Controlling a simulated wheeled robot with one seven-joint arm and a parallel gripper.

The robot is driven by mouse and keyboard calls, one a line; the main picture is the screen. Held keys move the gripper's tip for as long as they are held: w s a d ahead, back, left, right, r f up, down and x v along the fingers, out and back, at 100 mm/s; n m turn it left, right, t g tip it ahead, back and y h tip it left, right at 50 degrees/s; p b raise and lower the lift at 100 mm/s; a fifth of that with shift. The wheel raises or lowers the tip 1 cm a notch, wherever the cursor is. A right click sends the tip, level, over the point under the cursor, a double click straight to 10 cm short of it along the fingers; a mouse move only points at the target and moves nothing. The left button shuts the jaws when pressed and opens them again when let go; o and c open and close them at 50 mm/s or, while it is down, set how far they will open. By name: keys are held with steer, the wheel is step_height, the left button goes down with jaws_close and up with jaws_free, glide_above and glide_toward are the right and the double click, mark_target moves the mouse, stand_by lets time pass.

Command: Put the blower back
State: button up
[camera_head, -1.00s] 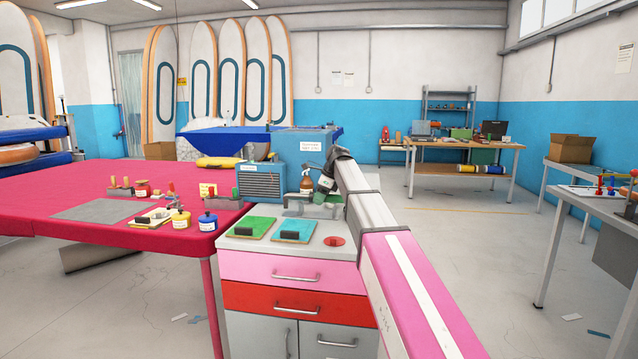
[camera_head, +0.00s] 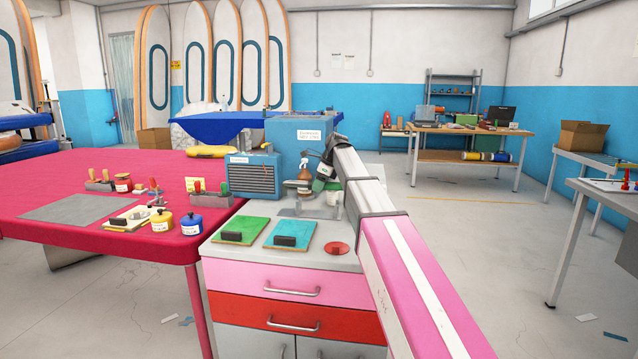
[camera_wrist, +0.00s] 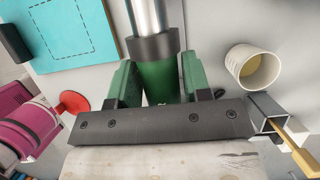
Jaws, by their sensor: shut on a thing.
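The blower (camera_wrist: 160,80) has a green body, a dark collar and a metal tube that runs to the top of the wrist view. My gripper (camera_wrist: 158,88) is shut on its green body, with one finger on each side. In the head view my gripper (camera_head: 326,172) is above the back right of the cabinet top (camera_head: 312,258), and part of the blower (camera_head: 318,186) shows green below it. My arm hides much of that spot. I cannot tell whether the blower touches anything below.
A white cup (camera_wrist: 252,68) stands close right of the blower in the wrist view. Green (camera_head: 240,230) and blue boards (camera_head: 290,235) and a red disc (camera_head: 337,248) lie on the cabinet. A blue machine (camera_head: 254,178) stands behind left. The pink table (camera_head: 60,180) is left.

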steer(key=shift+f, duration=2.65)
steer(key=shift+f, duration=0.55)
stand_by(0.7)
steer(key=o, duration=1.5)
steer(key=shift+r, duration=0.1)
steer(key=shift+r, duration=2.9)
